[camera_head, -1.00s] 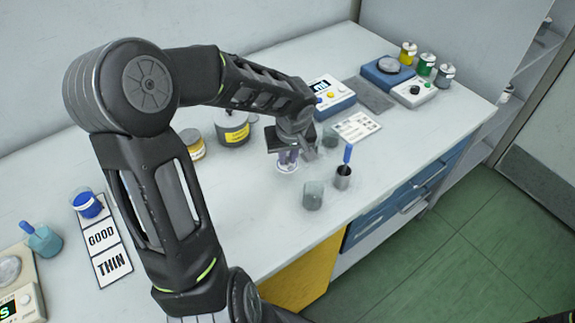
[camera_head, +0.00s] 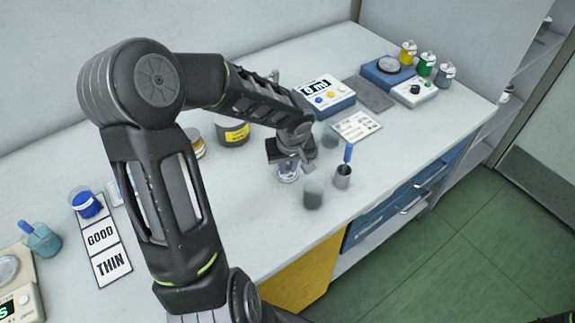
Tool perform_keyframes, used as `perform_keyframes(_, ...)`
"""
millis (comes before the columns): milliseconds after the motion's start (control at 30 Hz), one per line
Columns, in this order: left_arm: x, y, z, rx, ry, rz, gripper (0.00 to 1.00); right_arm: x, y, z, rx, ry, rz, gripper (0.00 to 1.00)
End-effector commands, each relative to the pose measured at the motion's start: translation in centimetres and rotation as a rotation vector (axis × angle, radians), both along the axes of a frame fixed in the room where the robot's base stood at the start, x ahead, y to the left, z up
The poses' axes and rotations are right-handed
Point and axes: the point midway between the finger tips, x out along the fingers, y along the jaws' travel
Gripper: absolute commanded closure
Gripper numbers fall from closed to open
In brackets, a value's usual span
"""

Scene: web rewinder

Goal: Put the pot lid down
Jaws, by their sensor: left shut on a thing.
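My left gripper (camera_head: 288,170) points down over the middle of the bench, just right of the pot with a yellow label (camera_head: 232,134). It is shut on a small, pale round thing (camera_head: 287,177), which looks like the pot lid. The gripper hides most of it, and only its lower rim with a purplish tint shows. It is at or very close to the bench top; I cannot tell if it touches. My right gripper is not in view.
A grey cup (camera_head: 313,194) and a dark cup with a blue-handled tool (camera_head: 343,177) stand close on the right. A blue-and-white meter (camera_head: 325,95) and a printed card (camera_head: 356,126) are behind. The front bench left of the cups is clear.

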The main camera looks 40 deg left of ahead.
Motion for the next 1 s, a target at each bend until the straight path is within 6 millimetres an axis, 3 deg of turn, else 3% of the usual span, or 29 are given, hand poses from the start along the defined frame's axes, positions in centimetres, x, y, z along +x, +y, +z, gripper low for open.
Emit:
perform_keyframes(300, 0.0, 0.0, 0.0, 0.0, 0.0, 0.0, 0.64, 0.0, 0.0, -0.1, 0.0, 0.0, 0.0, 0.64)
perform_keyframes(667, 0.0, 0.0, 0.5, 0.001, 0.001, 0.0, 0.64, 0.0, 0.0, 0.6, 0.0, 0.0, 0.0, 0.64)
perform_keyframes(867, -0.4, -0.5, 3.0, 0.004, -0.003, 0.0, 0.64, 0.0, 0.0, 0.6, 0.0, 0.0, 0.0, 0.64)
perform_keyframes(1000, -0.8, -1.1, 5.8, 0.005, -0.005, 0.001, 0.64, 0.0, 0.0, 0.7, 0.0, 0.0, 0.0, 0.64)
